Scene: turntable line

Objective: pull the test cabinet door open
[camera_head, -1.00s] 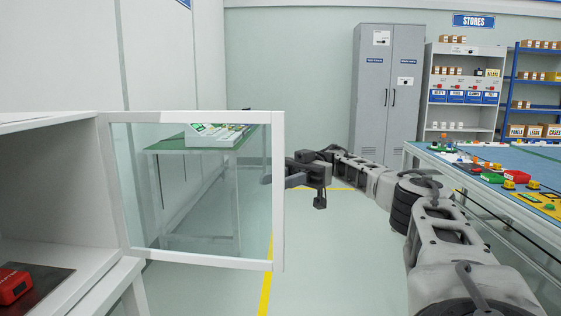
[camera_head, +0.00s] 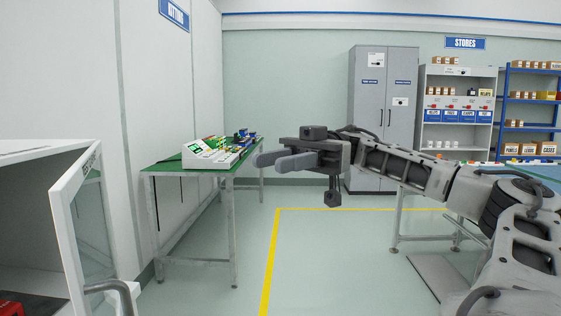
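The test cabinet (camera_head: 30,152) is a white box at the lower left. A grey curved bar, apparently the handle (camera_head: 112,287), shows low on the door's outer side. Part of the dark interior shows left of the door. My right gripper (camera_head: 266,162) is in mid-air near the middle, well right of the door and not touching it. Its two fingers point left, look apart, and hold nothing. My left gripper is not in view.
A green-topped table (camera_head: 166,167) with a white device (camera_head: 209,155) and small parts stands against the left wall. A grey locker (camera_head: 383,110) and shelves (camera_head: 448,112) stand behind. The floor (camera_head: 330,265) with a yellow line is clear in the middle.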

